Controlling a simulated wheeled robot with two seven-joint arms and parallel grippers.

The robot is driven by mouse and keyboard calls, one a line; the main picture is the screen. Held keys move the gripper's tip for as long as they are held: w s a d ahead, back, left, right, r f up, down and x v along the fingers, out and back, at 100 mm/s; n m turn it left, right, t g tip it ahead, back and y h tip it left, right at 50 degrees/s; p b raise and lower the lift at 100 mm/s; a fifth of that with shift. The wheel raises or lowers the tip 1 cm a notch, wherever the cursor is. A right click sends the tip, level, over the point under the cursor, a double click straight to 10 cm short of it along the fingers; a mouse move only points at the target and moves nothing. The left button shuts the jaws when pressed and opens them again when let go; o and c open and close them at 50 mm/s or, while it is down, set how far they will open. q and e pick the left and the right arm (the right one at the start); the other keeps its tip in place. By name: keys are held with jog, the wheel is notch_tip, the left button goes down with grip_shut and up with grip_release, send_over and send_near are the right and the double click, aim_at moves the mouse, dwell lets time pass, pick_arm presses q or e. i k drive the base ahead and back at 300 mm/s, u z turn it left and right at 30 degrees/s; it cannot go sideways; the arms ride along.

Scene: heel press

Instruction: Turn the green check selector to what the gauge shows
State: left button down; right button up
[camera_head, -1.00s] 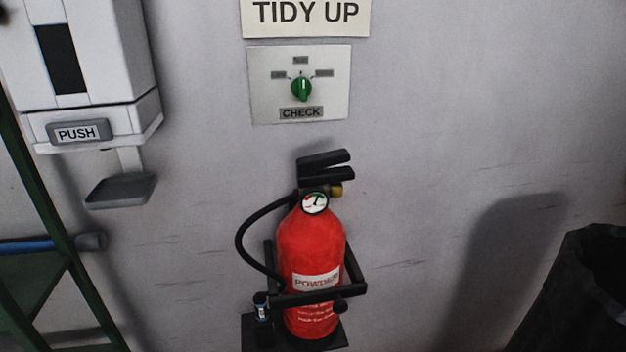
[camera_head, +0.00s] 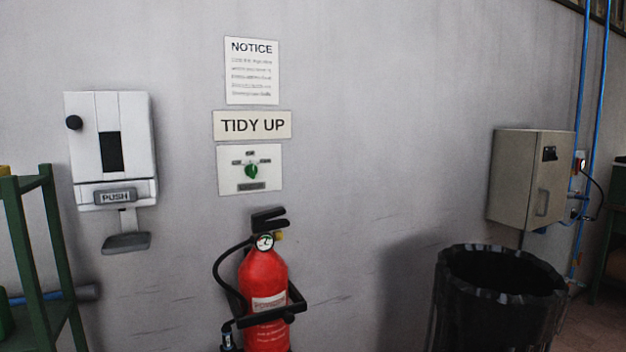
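The green check selector (camera_head: 252,171) is a knob on a pale plate (camera_head: 228,183) on the wall, under the "TIDY UP" sign. Small position labels sit to its left, above it and to its right; their words are too small to read. The knob's mark points roughly straight up. The gauge (camera_head: 265,242) is a small round dial on the neck of the red fire extinguisher (camera_head: 264,282), below the plate. Its needle is too small to read for certain now. Neither of my grippers is in view.
A white dispenser (camera_head: 82,141) marked "PUSH" hangs left of the plate, with a drip tray (camera_head: 126,243) below. A green rack (camera_head: 38,240) stands at far left. A black bin (camera_head: 490,310) and a grey wall box (camera_head: 515,180) are at right. The wall between is bare.

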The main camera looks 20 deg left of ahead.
aim_at(252, 170)
jog(key=u, duration=0.75)
jog(key=i, duration=0.25)
jog(key=u, duration=0.15)
